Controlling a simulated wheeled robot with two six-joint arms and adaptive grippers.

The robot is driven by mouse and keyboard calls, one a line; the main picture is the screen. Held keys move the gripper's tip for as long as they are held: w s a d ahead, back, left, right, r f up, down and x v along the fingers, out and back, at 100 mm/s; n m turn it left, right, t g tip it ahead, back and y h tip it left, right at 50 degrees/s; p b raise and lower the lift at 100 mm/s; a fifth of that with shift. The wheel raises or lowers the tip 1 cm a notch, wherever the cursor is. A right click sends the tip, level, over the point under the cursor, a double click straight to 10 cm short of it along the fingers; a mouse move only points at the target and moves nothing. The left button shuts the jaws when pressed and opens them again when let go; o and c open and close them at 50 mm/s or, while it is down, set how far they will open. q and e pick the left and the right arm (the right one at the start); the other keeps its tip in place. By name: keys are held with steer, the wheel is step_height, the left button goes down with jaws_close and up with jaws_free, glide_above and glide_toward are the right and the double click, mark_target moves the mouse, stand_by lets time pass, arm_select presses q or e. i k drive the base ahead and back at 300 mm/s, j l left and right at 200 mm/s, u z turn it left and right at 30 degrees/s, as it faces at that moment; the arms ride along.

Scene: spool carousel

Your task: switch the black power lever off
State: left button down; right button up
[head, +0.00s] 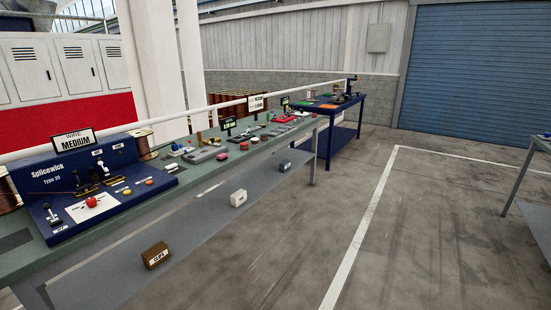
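The blue Splicewick machine (35,187) stands at the near left end of the long bench. A small lever with a dark knob (48,209) stands up at its front left corner, near a small label too small to read. Another black-handled lever (79,181) stands further back, below a small white sign. A pale-handled lever (103,167) is to its right. I cannot tell from this view which lever is the power lever or how it is set. Neither of my grippers is in view.
The green bench (215,178) runs away to the right with several small tools and parts on it. Below is a grey shelf with a brown box (156,255) and a white box (238,198). A blue table (345,127) stands beyond. The concrete floor in front is clear.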

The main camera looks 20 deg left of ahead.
mark_target(47, 205)
steer(key=i+j+u, duration=0.15)
steer(key=i+u, duration=1.1)
steer(key=i+l+u, duration=0.25)
steer(key=u, duration=0.15)
steer(key=i+l+u, duration=0.75)
steer(key=i+u, duration=0.2)
